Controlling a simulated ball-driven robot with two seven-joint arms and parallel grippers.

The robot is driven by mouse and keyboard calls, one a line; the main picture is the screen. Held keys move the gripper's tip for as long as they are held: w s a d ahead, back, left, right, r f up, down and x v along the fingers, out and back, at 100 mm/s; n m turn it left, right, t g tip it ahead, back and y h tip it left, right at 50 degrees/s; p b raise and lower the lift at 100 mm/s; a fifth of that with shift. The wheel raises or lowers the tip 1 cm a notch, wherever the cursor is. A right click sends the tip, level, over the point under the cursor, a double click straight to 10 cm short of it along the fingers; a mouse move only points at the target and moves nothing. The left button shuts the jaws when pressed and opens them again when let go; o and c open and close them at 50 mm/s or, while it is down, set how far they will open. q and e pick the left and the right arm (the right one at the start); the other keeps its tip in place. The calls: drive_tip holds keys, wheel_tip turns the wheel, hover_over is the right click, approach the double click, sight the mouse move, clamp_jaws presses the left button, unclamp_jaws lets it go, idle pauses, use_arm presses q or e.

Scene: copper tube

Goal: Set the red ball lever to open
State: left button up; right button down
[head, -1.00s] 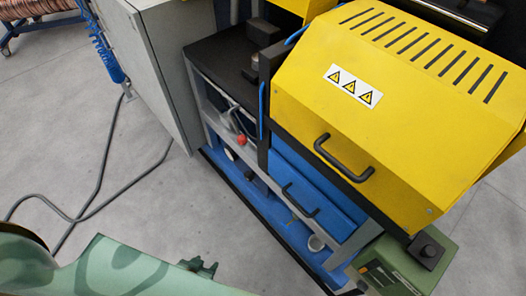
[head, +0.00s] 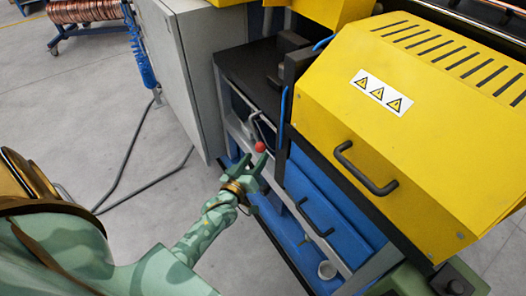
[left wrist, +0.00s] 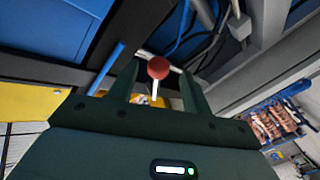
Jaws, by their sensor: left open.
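The red ball lever (head: 260,146) sticks out from the machine's frame, below the black top and left of the blue drawer. In the left wrist view the red ball (left wrist: 158,67) sits on a short pale stem, between the two fingers and near their tips. My left gripper (head: 256,163) is open, just below and in front of the ball in the head view. It also shows in the left wrist view (left wrist: 162,75), with a finger on each side of the ball. I cannot tell whether a finger touches it. My right gripper is not in view.
A yellow hood with a black handle (head: 365,168) stands to the right. A blue drawer with a handle (head: 314,216) is below it. A grey cabinet (head: 184,75) stands to the left, with a cable on the floor.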

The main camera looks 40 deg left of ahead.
sight(261, 150)
use_arm(q)
drive_tip(key=w, duration=0.2)
drive_tip(key=w+b, duration=0.1)
drive_tip(key=w, duration=0.1)
drive_tip(key=shift+w+a+f, duration=0.1)
drive_tip(key=shift+a, duration=0.2)
drive_tip(key=shift+w, duration=0.35)
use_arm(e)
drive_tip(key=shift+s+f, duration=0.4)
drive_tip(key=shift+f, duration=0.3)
use_arm(q)
clamp_jaws()
drive_tip(key=shift+a, duration=0.1)
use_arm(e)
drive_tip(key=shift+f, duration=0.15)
